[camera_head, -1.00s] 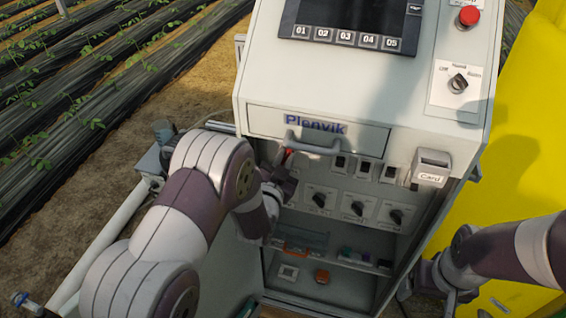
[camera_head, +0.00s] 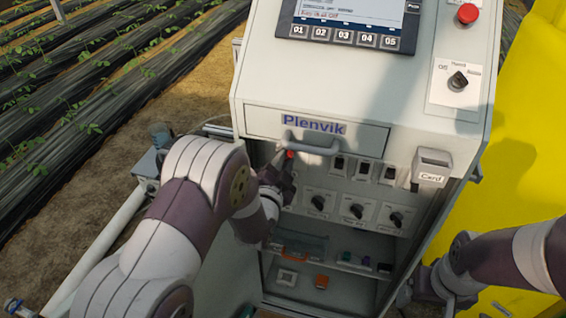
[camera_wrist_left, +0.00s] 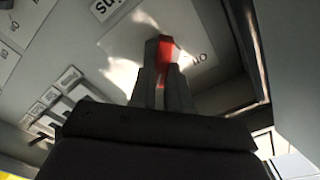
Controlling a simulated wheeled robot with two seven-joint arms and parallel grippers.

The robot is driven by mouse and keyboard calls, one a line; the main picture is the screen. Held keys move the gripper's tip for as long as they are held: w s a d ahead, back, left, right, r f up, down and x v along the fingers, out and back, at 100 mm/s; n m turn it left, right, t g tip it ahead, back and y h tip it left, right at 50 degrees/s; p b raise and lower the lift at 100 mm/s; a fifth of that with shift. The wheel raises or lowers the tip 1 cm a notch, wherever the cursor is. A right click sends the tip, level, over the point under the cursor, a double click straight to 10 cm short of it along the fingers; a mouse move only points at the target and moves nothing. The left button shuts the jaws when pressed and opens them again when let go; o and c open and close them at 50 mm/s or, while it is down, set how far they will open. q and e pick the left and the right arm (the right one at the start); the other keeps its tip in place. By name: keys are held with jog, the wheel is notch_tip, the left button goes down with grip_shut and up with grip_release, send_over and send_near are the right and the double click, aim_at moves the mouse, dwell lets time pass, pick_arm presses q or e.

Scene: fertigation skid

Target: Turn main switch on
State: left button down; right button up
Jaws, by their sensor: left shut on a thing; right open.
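The main switch has a red handle (camera_head: 291,154) at the upper left of the recess, below the drawer handle. In the left wrist view the red handle (camera_wrist_left: 166,48) stands between my fingertips in front of a white label plate (camera_wrist_left: 195,42) that is only partly readable. My left gripper (camera_head: 284,166) is shut on the red handle; its fingers also show in the left wrist view (camera_wrist_left: 162,72) and hide most of the switch. The cabinet screen (camera_head: 350,14) is lit and shows text. My right gripper (camera_head: 447,291) is low at the right, away from the switch, its fingers hard to make out.
A drawer with a bar handle (camera_head: 312,148) overhangs the switch. Several black knobs (camera_head: 357,211) and small breakers sit to its right. A card box (camera_head: 431,167), a selector (camera_head: 458,81) and a red button (camera_head: 467,13) are on the cabinet. A yellow tank (camera_head: 535,120) stands right.

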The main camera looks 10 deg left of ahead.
pick_arm(q)
jog(key=shift+f, duration=0.1)
jog(key=c, duration=1.1)
grip_release()
jog(key=s, duration=1.2)
jog(key=shift+s+a+b, duration=0.2)
jog(key=shift+s+b, duration=0.2)
